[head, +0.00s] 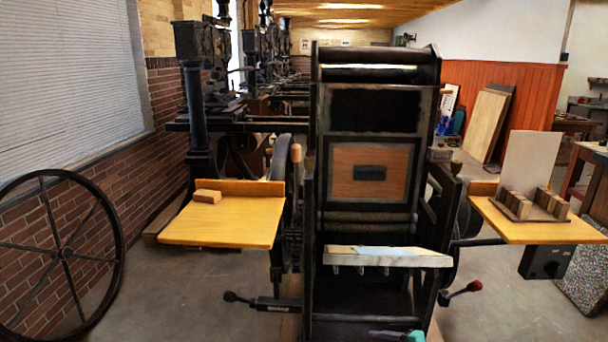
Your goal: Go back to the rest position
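A black hand press (371,120) stands upright in the middle of the head view. It has a wood panel (371,173) with a dark block at its centre. A pale board (388,257) lies across its front with a light blue piece (375,251) on top. At the bottom edge, a small teal and purple part shows in front of the press; I cannot tell for sure what it is. I do not see the fingers of my gripper in this view, nor anything held.
A left wooden shelf (225,228) bears a small wood block (207,196). A right shelf (540,230) bears wooden blocks (520,205) and a white sheet (529,160). Handles stick out low on both sides of the press. A large wheel (66,253) leans at left. Floor is clear at lower left.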

